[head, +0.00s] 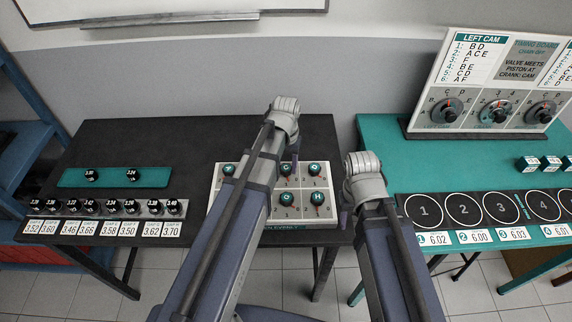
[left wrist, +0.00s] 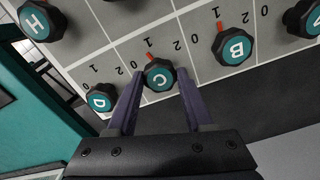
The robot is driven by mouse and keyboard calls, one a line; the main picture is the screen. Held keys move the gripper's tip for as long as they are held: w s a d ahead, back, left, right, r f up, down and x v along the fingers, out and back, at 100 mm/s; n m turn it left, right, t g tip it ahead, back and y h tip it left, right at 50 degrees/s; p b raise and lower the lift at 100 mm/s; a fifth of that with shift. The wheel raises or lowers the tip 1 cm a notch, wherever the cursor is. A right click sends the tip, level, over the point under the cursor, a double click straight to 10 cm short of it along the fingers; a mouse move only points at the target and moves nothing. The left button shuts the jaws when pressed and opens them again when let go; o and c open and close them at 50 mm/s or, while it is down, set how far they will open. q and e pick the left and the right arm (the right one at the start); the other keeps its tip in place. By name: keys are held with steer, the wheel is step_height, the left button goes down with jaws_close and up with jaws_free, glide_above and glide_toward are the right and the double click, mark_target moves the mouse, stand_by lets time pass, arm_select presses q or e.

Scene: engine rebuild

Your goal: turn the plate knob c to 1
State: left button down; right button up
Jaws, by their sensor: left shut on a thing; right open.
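The knob plate (head: 276,222) lies on the black table and carries several round dark knobs with teal lettered caps. Knob C (left wrist: 159,75) is between the two fingers of my left gripper (left wrist: 162,84), which is shut on it. In the head view, knob C (head: 286,169) sits just below my left gripper (head: 294,152). Knob B (left wrist: 236,47) and knob D (left wrist: 102,98) flank it. My right gripper (head: 346,217) is open and empty beside the plate's right edge.
A row of black parts (head: 130,207) and a teal strip (head: 70,177) are on the left. A teal table (head: 385,150) on the right bears the timing board (head: 480,127) and numbered discs (head: 464,209). My left arm covers part of the plate.

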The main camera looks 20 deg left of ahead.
mark_target(286, 167)
arm_select(q)
steer(key=shift+m, duration=1.6)
steer(key=shift+c, duration=1.5)
jaws_free()
step_height(286, 167, up, 8)
steer(key=p, duration=0.8)
steer(key=shift+f, duration=0.1)
